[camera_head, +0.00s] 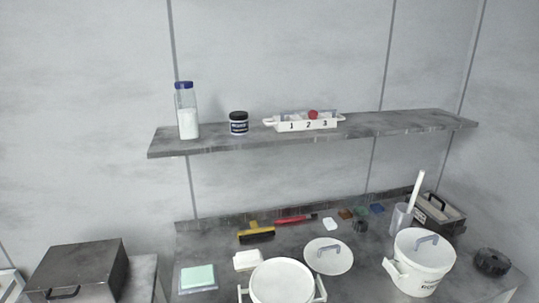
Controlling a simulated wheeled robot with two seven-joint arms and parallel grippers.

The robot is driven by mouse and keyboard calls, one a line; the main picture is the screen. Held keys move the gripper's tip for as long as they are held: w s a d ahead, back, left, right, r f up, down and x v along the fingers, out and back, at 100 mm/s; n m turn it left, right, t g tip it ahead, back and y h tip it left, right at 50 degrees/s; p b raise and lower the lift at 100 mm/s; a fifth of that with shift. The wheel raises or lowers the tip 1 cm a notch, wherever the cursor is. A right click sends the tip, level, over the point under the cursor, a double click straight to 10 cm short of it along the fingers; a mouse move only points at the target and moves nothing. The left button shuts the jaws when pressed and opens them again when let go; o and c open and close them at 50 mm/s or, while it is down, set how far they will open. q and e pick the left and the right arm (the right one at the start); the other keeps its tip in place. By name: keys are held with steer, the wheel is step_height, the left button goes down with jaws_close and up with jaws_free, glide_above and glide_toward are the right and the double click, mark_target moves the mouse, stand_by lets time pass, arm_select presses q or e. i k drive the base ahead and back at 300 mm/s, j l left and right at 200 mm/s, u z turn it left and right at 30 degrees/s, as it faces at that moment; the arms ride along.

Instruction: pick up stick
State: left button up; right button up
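A white stick (416,188) stands slightly tilted in a grey cup (399,220) at the right of the lower table, its upper part sticking out above the rim. Its lower end is hidden in the cup. The cup is behind a white bucket (420,268) with dark lettering and next to a dark open box with a handle (440,214). Neither of my grippers is in view.
A white pot (281,283), a round white lid with a handle (328,257), a yellow-black brush (256,234) and a red tool (295,219) lie on the table (215,240). A shelf (390,124) above holds a bottle (187,115), jar (238,123) and numbered tray (305,123).

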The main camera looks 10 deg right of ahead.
mark_target(417, 186)
steer(key=i+l+z, duration=0.2)
steer(key=l, duration=0.25)
steer(key=i+l+z, duration=0.2)
steer(key=l, duration=0.25)
steer(key=i+l+z, duration=0.25)
steer(key=l, duration=0.15)
steer(key=i+l+z, duration=0.2)
steer(key=l, duration=0.15)
steer(key=u, duration=1.8)
steer(key=z, duration=1.8)
steer(key=i+l+z, duration=0.1)
steer(key=i+l, duration=0.15)
steer(key=l, duration=0.25)
steer(key=i+l+z, duration=0.1)
steer(key=i+l, duration=0.2)
steer(key=l, duration=0.15)
